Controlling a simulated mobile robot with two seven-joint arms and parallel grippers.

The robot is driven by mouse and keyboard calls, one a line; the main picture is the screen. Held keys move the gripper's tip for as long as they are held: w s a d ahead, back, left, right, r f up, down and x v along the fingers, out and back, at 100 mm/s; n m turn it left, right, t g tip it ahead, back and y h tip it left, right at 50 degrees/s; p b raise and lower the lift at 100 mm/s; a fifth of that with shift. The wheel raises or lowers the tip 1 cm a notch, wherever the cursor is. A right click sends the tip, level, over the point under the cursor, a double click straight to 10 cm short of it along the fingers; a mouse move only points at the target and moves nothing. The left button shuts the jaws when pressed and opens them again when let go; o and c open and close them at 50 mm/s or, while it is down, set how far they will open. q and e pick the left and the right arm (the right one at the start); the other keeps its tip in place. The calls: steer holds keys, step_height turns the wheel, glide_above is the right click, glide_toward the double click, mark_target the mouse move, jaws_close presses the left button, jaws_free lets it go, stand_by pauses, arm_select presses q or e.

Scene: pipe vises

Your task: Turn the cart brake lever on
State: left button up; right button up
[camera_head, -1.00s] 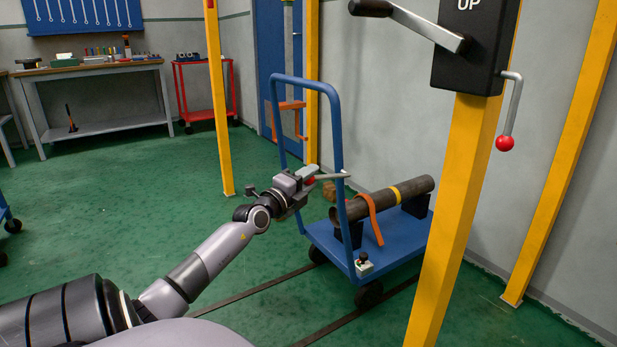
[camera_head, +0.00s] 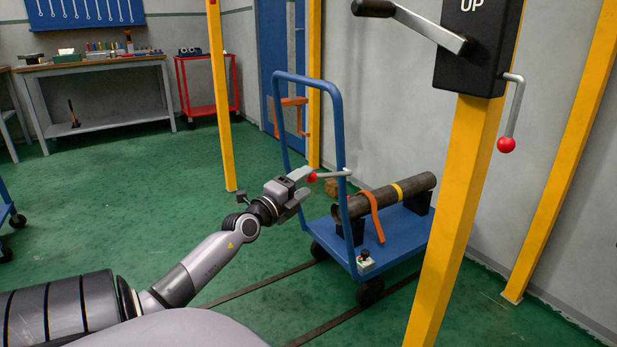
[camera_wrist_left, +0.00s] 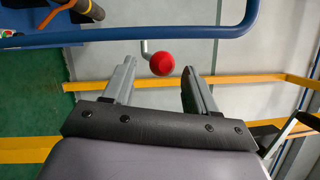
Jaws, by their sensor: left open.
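A lever with a grey rod (camera_head: 332,174) and red ball knob (camera_head: 312,177) sits at the upright handle frame of the blue cart (camera_head: 398,236). My left gripper (camera_head: 306,183) is open beside the frame, with the ball close to its fingertips. In the left wrist view the red ball (camera_wrist_left: 161,64) shows between the two finger lines, around the level of the tips, with clear gaps on both sides. No finger visibly touches it. The blue frame bar (camera_wrist_left: 130,37) crosses beyond it. My right gripper is not in view.
A pipe (camera_head: 390,196) lies on the cart's dark supports, with an orange strap (camera_head: 374,214). A small box with a dark knob (camera_head: 365,262) is at the cart's near corner. A yellow post (camera_head: 452,215) stands at right with another red-ball lever (camera_head: 507,145).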

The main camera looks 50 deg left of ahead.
arm_select(q)
steer(key=shift+v, duration=1.05)
steer(key=shift+s+d+f, duration=0.1)
steer(key=shift+s+d, duration=0.1)
steer(key=shift+s, duration=0.5)
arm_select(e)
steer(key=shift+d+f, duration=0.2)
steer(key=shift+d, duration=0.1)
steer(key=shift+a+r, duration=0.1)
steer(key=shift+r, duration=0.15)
